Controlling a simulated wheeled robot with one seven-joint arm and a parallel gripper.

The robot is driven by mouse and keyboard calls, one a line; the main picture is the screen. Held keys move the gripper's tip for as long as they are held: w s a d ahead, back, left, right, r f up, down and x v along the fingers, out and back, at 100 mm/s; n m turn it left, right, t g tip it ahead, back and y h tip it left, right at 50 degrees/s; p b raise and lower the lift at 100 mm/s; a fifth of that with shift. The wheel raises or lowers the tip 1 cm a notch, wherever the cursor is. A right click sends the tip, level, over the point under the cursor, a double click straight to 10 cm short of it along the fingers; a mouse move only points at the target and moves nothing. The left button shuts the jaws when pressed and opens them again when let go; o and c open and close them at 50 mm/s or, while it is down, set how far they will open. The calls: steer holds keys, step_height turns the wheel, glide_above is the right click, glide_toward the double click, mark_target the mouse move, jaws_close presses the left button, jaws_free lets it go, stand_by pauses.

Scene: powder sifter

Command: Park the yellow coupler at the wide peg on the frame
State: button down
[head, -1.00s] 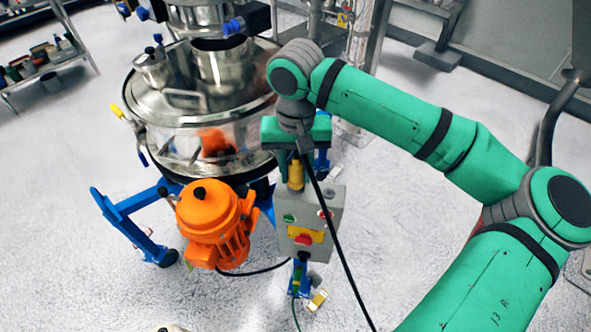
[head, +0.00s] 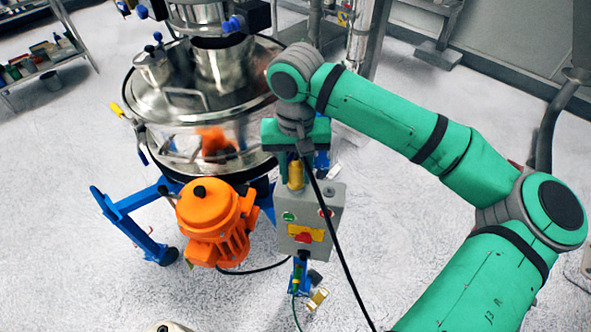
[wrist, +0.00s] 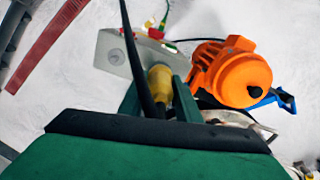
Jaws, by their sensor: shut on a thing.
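The yellow coupler (head: 295,174) is held below my gripper (head: 296,158), at the top edge of the grey control box. In the wrist view the coupler (wrist: 160,84) sits between the two green fingers of my gripper (wrist: 158,98), which are shut on it. A black cable (head: 334,245) hangs from the gripper down past the box, and crosses in front beside the coupler in the wrist view. The blue frame (head: 125,212) carries the round steel sifter (head: 195,95). I cannot make out the wide peg; my gripper and the box may hide it.
The orange motor (head: 212,222) stands close left of the gripper. The control box (head: 327,212) with its buttons is directly below the coupler. A green plug (head: 297,276) and a pale yellow fitting (head: 318,298) are beneath it. Floor right of the box is clear.

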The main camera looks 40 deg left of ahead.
steer(key=shift+f, duration=0.35)
steer(key=c, duration=1.2)
jaws_free()
step_height(320, 180, up, 11)
steer(key=shift+f, duration=0.1)
